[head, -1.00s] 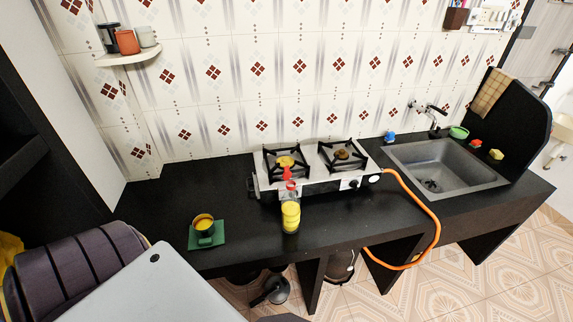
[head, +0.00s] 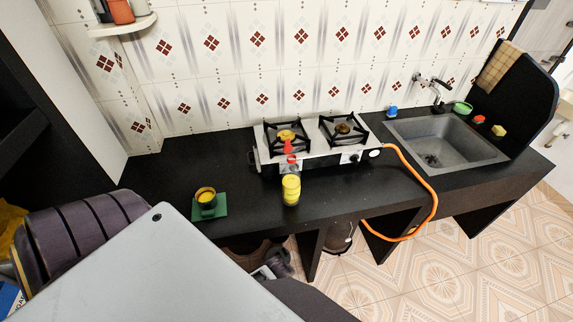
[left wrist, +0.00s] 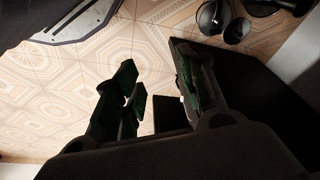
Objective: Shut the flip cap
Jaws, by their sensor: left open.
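A bottle (head: 291,190) with yellow contents stands upright on the black counter, in front of the stove, in the head view. A red cap part (head: 289,148) shows at its top. It is too small to tell how the flip cap sits. My left gripper (left wrist: 155,68) is open and empty in the left wrist view, with its two dark fingers apart over the tiled floor. The bottle does not show in the left wrist view. My right gripper is not in view.
A two-burner stove (head: 330,150) stands behind the bottle, with an orange hose (head: 433,185) curving off its right side. A sink (head: 440,145) is at right. Counter between cup and bottle is clear.

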